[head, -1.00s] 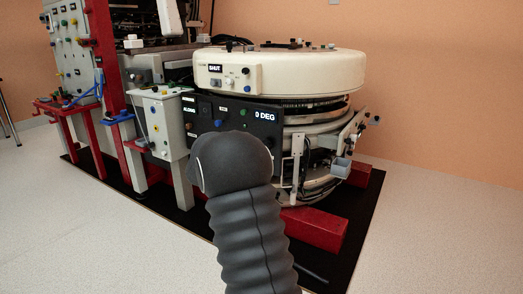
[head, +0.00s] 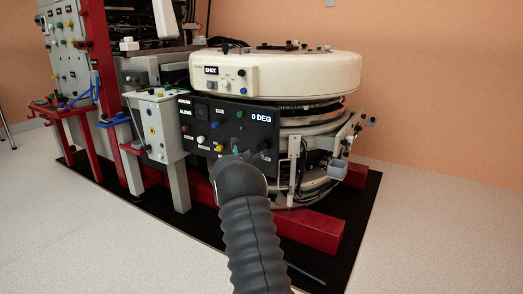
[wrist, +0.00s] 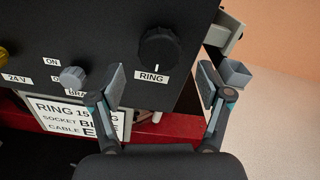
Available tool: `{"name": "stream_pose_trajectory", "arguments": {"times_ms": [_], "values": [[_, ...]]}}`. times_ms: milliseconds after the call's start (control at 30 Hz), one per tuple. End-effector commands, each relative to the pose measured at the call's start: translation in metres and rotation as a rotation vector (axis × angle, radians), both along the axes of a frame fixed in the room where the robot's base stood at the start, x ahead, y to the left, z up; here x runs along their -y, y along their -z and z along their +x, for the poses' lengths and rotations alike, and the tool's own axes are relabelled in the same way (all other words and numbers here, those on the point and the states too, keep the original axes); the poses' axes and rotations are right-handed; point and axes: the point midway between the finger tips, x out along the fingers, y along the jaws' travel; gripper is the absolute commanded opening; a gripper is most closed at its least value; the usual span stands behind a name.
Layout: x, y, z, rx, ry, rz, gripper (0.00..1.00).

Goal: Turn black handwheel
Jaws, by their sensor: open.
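A round black knob (wrist: 159,48) with a white pointer line sits on the dark panel, above a "RING" label, in the wrist view. It is the one black handwheel-like control I see there; the line points down at the label. My gripper (wrist: 162,85) is open and empty, with one finger to the lower left of the knob and one to the lower right, both apart from it. In the head view my gripper (head: 246,154) is in front of the black panel (head: 208,112) and partly hidden by my wrist. The knob is hard to make out there.
A grey knob (wrist: 73,76) and a yellow knob (wrist: 3,55) sit left of the black one. A white sign (wrist: 75,115) is below the panel. A grey bracket (wrist: 225,30) juts out at right. Red beams (head: 315,232) lie on the floor mat below.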

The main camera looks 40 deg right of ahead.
Motion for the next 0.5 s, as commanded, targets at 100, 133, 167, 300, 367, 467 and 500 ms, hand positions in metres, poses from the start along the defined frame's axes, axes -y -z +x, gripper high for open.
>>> {"name": "stream_pose_trajectory", "arguments": {"times_ms": [100, 133, 167, 300, 367, 467, 500], "values": [[0.019, 0.000, 0.007, 0.001, 0.002, 0.001, 0.77], [0.024, 0.000, 0.009, 0.002, 0.002, 0.000, 0.77], [0.027, 0.000, 0.011, 0.002, 0.002, 0.001, 0.77], [0.038, 0.000, 0.016, 0.001, 0.001, 0.001, 0.77], [0.042, 0.000, 0.017, 0.001, 0.001, 0.001, 0.77], [0.045, 0.000, 0.019, 0.002, 0.000, 0.001, 0.77], [0.046, 0.000, 0.019, 0.002, 0.000, 0.001, 0.77]]}}
